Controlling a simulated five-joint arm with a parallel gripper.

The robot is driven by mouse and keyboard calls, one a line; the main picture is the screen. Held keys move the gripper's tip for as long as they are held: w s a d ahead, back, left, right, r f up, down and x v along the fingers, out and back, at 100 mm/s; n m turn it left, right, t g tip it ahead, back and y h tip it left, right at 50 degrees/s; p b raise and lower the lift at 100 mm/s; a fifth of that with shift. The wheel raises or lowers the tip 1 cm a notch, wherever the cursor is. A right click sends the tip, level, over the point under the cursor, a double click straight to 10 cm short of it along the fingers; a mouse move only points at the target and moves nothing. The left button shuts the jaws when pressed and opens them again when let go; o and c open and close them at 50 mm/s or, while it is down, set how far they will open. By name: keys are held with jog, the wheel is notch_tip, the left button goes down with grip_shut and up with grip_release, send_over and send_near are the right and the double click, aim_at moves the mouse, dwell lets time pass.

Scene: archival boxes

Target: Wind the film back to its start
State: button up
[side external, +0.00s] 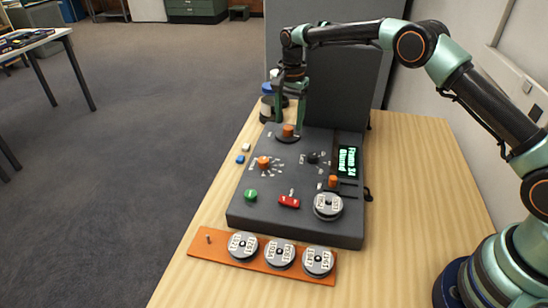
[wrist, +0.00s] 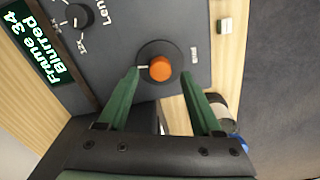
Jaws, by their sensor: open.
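A dark grey film reader (side external: 240,215) stands on the wooden table. Its small screen (side external: 347,161) reads "Frame 34 Blurred"; the screen also shows in the wrist view (wrist: 30,45). My gripper (side external: 289,121) points down at the orange knob (side external: 288,130) on a dark round base near the back of the panel. In the wrist view, my gripper (wrist: 160,72) is open, with one green finger on each side of the orange knob (wrist: 160,68). I cannot tell whether the fingers touch it. A labelled reel (side external: 328,206) sits at the panel's front right.
Other controls are an orange dial knob (side external: 263,162), a black lens knob (side external: 312,158), an orange slider (side external: 332,181), a green button (side external: 250,195) and a red switch (side external: 289,201). An orange rack (side external: 222,250) in front holds three reels. Jars (side external: 267,105) stand behind left.

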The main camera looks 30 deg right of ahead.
jog(key=shift+f, duration=1)
grip_shut()
